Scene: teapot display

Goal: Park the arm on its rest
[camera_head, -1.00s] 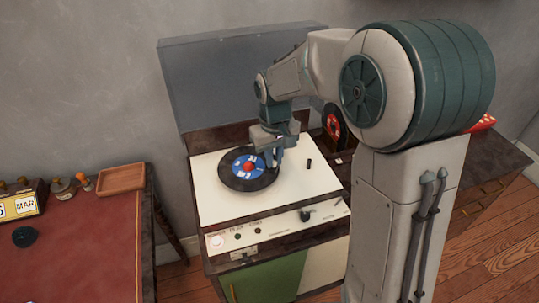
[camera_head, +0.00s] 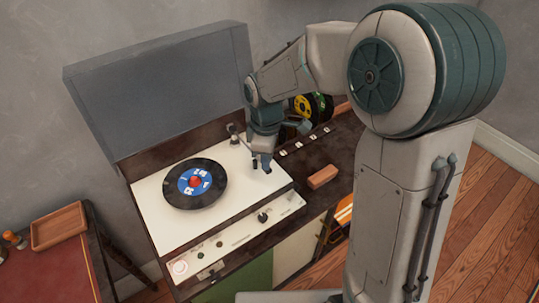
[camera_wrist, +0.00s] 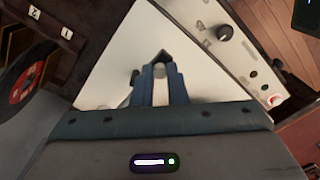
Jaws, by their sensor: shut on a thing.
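The record player's white deck (camera_head: 165,225) carries a black record (camera_head: 212,190) with a blue label and red centre. A grey tonearm pivot (camera_head: 234,136) stands at the deck's back right. My gripper (camera_head: 263,165) points down at the right of the deck, clear of the record. In the wrist view my gripper's fingers (camera_wrist: 160,80) are close together on a small dark piece (camera_wrist: 162,57), which seems to be the tonearm's end. A small dark post (camera_wrist: 135,76) beside the left finger may be the rest. Most of the tonearm is hidden.
A tilted translucent lid (camera_head: 160,90) stands open behind the deck. A control panel with a black knob (camera_head: 263,217) runs along the front. An orange-brown block (camera_head: 322,177) lies on the dark cabinet top at right; coloured records (camera_head: 305,106) stand behind. A wooden tray (camera_head: 58,226) is at left.

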